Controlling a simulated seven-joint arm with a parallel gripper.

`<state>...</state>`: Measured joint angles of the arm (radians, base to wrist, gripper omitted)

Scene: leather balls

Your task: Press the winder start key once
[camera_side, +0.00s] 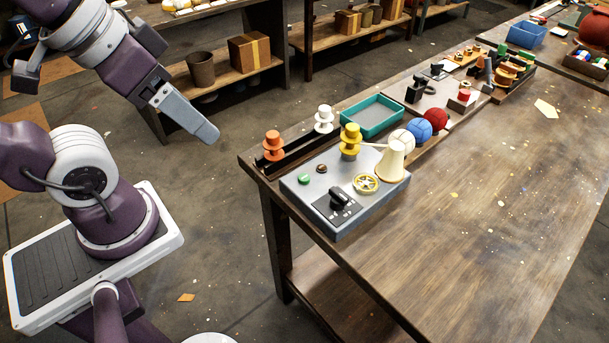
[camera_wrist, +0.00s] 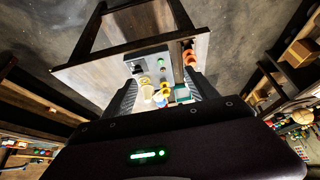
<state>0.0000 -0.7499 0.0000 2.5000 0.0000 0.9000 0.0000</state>
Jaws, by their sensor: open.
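The winder is a grey box (camera_side: 320,201) on the near left corner of the wooden table. Its top carries a green key (camera_side: 304,179), a small dark reddish key (camera_side: 321,168), a black rotary knob (camera_side: 339,197) on a dark plate, a yellow handwheel (camera_side: 366,184) and a cream cone (camera_side: 391,163). I cannot read which key is marked start. In the wrist view the grey box (camera_wrist: 149,58) lies ahead, between my fingers. My gripper (camera_side: 206,133) is off to the left of the table, well apart from the winder. It is open and empty; both fingers show in the wrist view (camera_wrist: 160,82).
White, blue (camera_side: 419,130) and red (camera_side: 435,119) balls lie to the right. The table's right front (camera_side: 470,230) is clear.

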